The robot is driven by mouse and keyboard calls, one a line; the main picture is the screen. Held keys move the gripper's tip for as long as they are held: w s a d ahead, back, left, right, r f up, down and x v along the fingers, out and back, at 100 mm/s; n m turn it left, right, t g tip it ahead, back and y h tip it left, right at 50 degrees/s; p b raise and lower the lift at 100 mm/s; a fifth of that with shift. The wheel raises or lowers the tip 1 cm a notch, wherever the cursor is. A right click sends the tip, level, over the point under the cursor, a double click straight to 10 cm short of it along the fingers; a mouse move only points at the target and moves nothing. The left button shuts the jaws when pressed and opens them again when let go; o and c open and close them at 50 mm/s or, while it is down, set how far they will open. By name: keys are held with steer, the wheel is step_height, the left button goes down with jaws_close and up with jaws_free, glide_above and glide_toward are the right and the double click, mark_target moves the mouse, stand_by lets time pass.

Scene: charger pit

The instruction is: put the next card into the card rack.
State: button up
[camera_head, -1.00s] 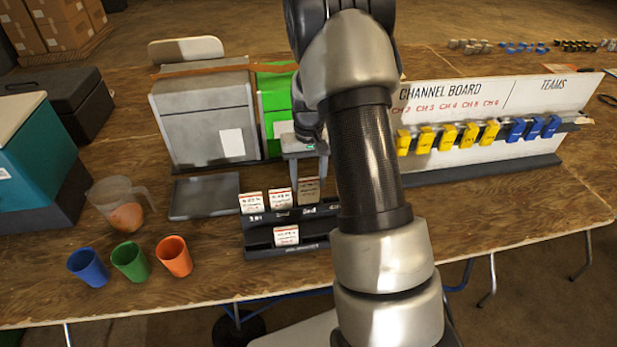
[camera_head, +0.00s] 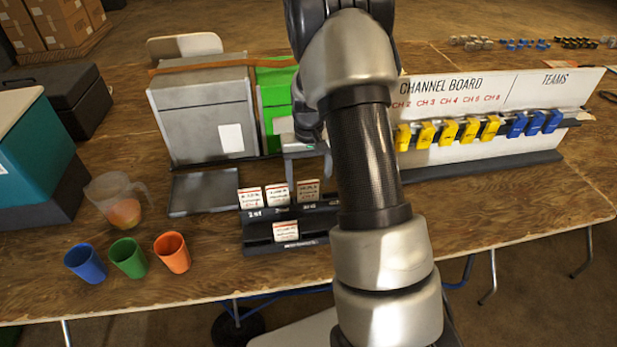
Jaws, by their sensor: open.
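The dark card rack (camera_head: 257,239) stands near the table's front edge and has two stepped rows. Its back row holds a left card (camera_head: 250,197), a second card (camera_head: 278,195) and a third card (camera_head: 308,190), all white with a red top and dark print. A fourth card (camera_head: 286,231) stands in the front row. My gripper (camera_head: 308,176) is open, pointing down just above or behind the third card. Its fingertips are partly hidden, and I cannot tell whether they touch the card. My arm hides the rack's right end.
A grey tray (camera_head: 205,192) lies left of the rack, with a grey case (camera_head: 205,120) behind it. A jug (camera_head: 120,203) and blue (camera_head: 86,263), green (camera_head: 128,257) and orange (camera_head: 172,252) cups stand further left. The channel board (camera_head: 480,125) is at the right.

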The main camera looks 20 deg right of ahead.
step_height(320, 180, up, 17)
steer(key=p, duration=0.1)
steer(key=shift+r, duration=0.2)
stand_by(0.6)
